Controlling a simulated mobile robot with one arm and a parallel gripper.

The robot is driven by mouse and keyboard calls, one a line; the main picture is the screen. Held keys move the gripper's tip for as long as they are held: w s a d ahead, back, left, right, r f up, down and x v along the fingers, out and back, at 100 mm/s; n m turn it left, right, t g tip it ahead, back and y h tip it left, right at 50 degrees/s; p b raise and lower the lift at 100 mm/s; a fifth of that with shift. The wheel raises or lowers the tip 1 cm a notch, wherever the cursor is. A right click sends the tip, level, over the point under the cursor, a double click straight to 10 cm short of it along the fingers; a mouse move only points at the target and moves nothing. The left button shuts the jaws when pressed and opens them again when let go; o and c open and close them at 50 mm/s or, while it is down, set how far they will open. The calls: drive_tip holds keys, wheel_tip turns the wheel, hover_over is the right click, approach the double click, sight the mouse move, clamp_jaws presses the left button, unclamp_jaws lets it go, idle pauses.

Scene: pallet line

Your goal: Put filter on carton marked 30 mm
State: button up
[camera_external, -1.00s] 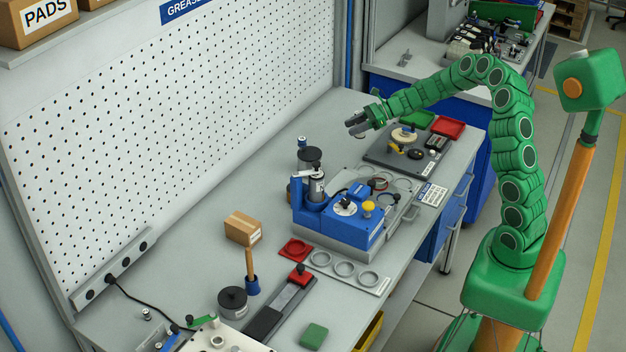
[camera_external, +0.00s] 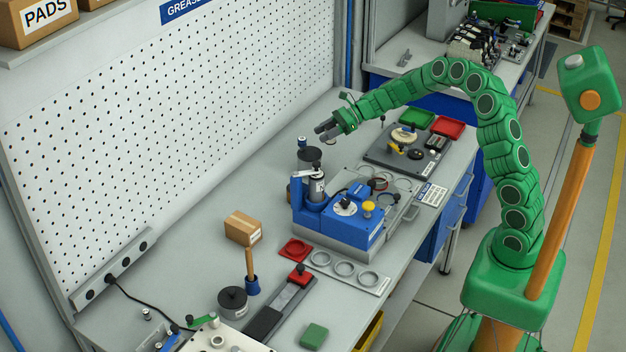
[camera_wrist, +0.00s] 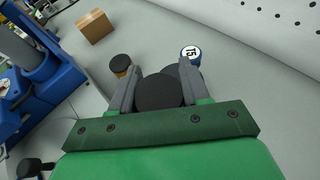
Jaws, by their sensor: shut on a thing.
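My gripper (camera_external: 327,130) is over the back of the bench, above and right of a group of small cylinders. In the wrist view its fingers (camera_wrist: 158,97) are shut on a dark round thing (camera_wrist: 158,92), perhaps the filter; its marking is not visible. A brown carton (camera_external: 243,228) stands on the bench at the front left, well away from my gripper. It also shows in the wrist view (camera_wrist: 95,27) at upper left. It has a small white label in the external view, too small to read.
Near my gripper stand a black cylinder (camera_external: 309,155), a can marked 15 (camera_wrist: 191,54) and a dark-topped orange-brown cylinder (camera_wrist: 121,65). Bare bench surrounds the carton's left side.

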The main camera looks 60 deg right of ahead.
drive_tip(key=w+a+n+g, duration=0.1)
drive_tip(key=w+a, duration=0.3)
drive_tip(key=a, duration=0.6)
wheel_tip(320, 180, up, 4)
drive_tip(key=n+g+y, duration=0.3)
drive_tip(key=n+g, duration=0.1)
hover_over(237, 225)
drive_tip(key=shift+f, duration=5)
drive_tip(key=shift+f+g, duration=0.1)
drive_tip(key=shift+g, duration=0.2)
drive_tip(key=o, duration=1)
drive_tip(key=shift+d, duration=0.1)
drive_tip(key=v, duration=1.2)
